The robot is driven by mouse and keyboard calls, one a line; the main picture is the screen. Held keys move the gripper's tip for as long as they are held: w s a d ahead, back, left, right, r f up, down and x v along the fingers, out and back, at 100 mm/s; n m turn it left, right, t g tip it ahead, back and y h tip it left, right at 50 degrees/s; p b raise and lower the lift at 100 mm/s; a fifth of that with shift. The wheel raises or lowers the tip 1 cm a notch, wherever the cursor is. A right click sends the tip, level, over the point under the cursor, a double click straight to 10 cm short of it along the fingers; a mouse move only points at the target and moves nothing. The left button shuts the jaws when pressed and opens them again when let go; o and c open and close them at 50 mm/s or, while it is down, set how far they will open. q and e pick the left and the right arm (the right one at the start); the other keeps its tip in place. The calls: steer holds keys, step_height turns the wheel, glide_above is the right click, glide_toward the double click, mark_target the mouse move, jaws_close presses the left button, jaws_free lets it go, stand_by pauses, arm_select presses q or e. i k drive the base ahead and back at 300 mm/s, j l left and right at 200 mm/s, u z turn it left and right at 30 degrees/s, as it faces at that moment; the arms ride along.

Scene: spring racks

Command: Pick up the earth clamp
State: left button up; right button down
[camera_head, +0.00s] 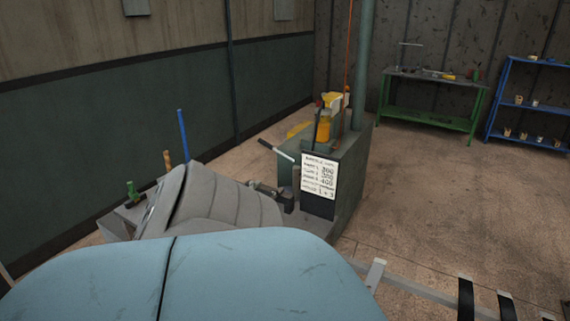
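I cannot make out the earth clamp for certain. A small green object (132,190) stands on a grey box-like stand at the left, too small to identify. Beside it rise a brown handle (167,159) and a blue rod (183,135). A dark mechanical part (268,191) sits between a grey pleated shape and the green machine; I cannot tell what it is. Neither of my grippers can be recognised in this view. A large pale blue rounded shape and the grey pleated shape hide much of the near area.
A dark green machine (346,168) carries a white sign (319,176) and a yellow part (322,126). A green workbench (431,97) and blue shelf rack (527,104) stand at the back right. A grey rail (418,290) crosses the lower right. The floor between is clear.

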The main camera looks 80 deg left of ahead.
mark_target(133, 194)
steer(key=j+u, duration=0.1)
steer(key=u, duration=3.45)
steer(key=j, duration=0.1)
